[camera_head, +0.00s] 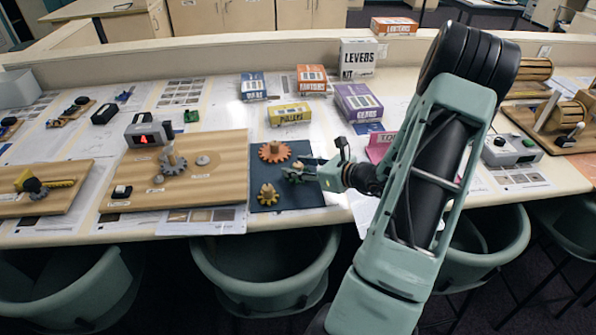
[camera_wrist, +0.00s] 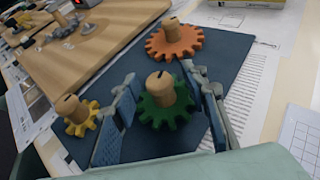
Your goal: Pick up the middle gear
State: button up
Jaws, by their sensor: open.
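The middle gear is green with a tan peg handle (camera_wrist: 164,108); in the wrist view it lies on a dark blue mat (camera_wrist: 222,50). My gripper (camera_wrist: 158,86) is open, with one finger to the left of the green gear and one to its right. In the head view my gripper (camera_head: 292,172) is low over the mat (camera_head: 300,203) and mostly hides the green gear. An orange gear (camera_wrist: 174,42) lies beyond it and a smaller yellow gear (camera_wrist: 80,122) lies to the left, outside the left finger. Both have tan pegs.
A wooden board with a grey gear (camera_head: 173,160) is left of the mat. A yellow box (camera_head: 290,114), a purple box (camera_head: 358,103) and other kit boxes stand behind. A pink card (camera_head: 379,148) is to the right, near my arm. Chairs line the table's front edge.

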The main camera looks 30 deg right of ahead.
grip_shut()
jog(key=shift+r, duration=0.15)
jog(key=shift+r, duration=0.6)
jog(key=s+a+r, duration=0.7)
jog(key=s+r, duration=0.4)
jog(key=s, duration=0.1)
jog(key=shift+a+r, duration=0.2)
